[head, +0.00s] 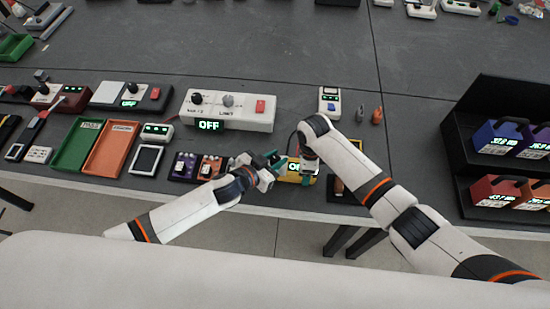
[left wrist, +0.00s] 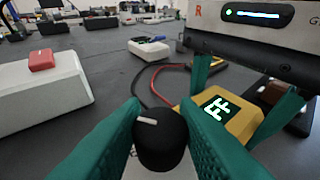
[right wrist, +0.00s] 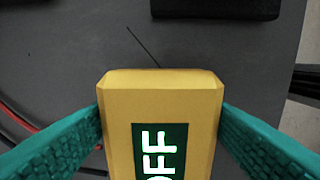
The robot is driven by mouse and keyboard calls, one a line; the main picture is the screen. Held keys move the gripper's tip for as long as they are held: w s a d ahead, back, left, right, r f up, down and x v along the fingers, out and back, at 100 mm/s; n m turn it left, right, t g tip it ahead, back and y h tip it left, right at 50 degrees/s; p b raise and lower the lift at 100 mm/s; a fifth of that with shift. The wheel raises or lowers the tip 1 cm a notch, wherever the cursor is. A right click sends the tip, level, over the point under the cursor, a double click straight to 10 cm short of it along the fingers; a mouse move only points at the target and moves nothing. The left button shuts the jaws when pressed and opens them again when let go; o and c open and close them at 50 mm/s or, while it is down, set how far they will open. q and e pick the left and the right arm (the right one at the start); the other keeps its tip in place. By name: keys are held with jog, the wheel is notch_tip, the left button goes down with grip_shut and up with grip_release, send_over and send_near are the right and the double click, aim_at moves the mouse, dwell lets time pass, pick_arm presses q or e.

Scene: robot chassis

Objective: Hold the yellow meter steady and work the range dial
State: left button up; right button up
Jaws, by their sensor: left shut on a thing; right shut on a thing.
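The yellow meter (head: 293,181) lies near the table's front edge, partly hidden by my grippers. In the right wrist view my right gripper (right wrist: 160,125) is shut on the sides of the meter (right wrist: 160,88), whose green display reads OFF. In the left wrist view my left gripper (left wrist: 160,135) is shut on the black range dial (left wrist: 160,142), which has a white pointer mark on top. The meter's yellow body (left wrist: 243,124) shows behind the dial, with the right gripper's fingers on either side.
A white power box (head: 245,112) reading OFF stands behind the meter. Green (head: 82,145) and orange (head: 112,148) trays lie to the left. A black shelf (head: 490,125) with several meters stands at right. Red and black leads (left wrist: 153,88) run beside the meter.

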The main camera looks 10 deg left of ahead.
pick_arm(q)
jog(key=m+g+h, duration=0.2)
jog(key=m, duration=0.1)
jog(key=shift+w+r+h, duration=0.1)
jog(key=shift+w+h, duration=0.1)
jog(key=shift+h, duration=0.1)
jog(key=m+g+h, duration=0.2)
jog(key=m+g, duration=0.2)
jog(key=g, duration=0.1)
jog(key=m+g, duration=0.5)
jog(key=shift+d+m+g+h, duration=0.1)
jog(key=shift+m+g+h, duration=0.2)
jog(key=shift+g, duration=0.1)
jog(key=shift+s+m+g, duration=0.1)
jog(key=shift+m+g, duration=0.8)
jog(key=shift+g, duration=0.2)
jog(key=shift+s+m+g, duration=0.15)
jog(key=shift+m+g, duration=0.15)
jog(key=shift+g, duration=0.1)
jog(key=o, duration=1)
jog(key=v, duration=0.7)
jog(key=shift+r, duration=0.15)
